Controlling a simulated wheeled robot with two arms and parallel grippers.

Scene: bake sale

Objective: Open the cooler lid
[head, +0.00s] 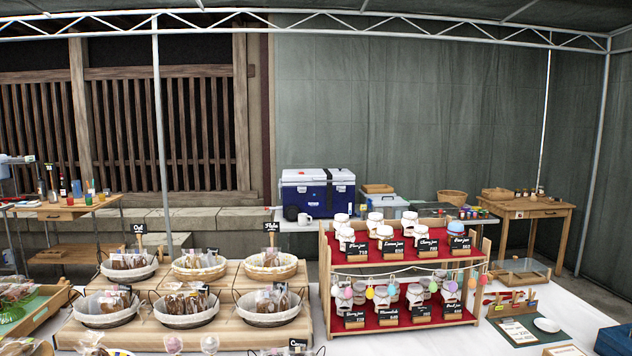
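The cooler (318,195) has a dark blue body and a white lid (318,176). It stands upright on a white table at the back, just left of centre in the head view. Its lid looks closed. Neither of my grippers shows in this view.
A white-covered table with baskets of baked goods (184,307) and a red-lined jar rack (400,265) stands between me and the cooler. A wooden table (527,206) is at the back right. A metal pole (161,140) rises left of the cooler.

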